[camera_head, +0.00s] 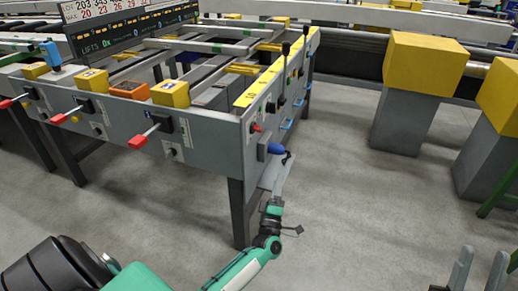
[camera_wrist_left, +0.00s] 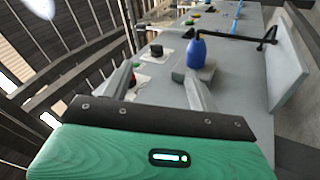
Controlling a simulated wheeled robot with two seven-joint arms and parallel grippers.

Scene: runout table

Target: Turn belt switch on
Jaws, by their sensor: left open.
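The grey end panel (camera_head: 245,140) of the runout table carries several controls; I cannot tell which is the belt switch. A blue rounded handle (camera_head: 275,148) stands out on a grey block, also seen in the left wrist view (camera_wrist_left: 196,48). A red button (camera_head: 256,127) is up and left of it. A black knob (camera_wrist_left: 157,50) shows beyond the fingers in the wrist view. My left gripper (camera_wrist_left: 158,75) is open and empty, its right finger close to the handle's block; contact is unclear. In the head view it is low beside the panel (camera_head: 278,188). My right gripper (camera_head: 480,272) is open, bottom right.
A black bent lever (camera_wrist_left: 258,38) and a grey plate (camera_wrist_left: 288,68) stick out right of the blue handle. Red-tipped levers (camera_head: 145,138) line the table's front. Yellow-topped grey posts (camera_head: 405,105) stand right. Floor between is clear.

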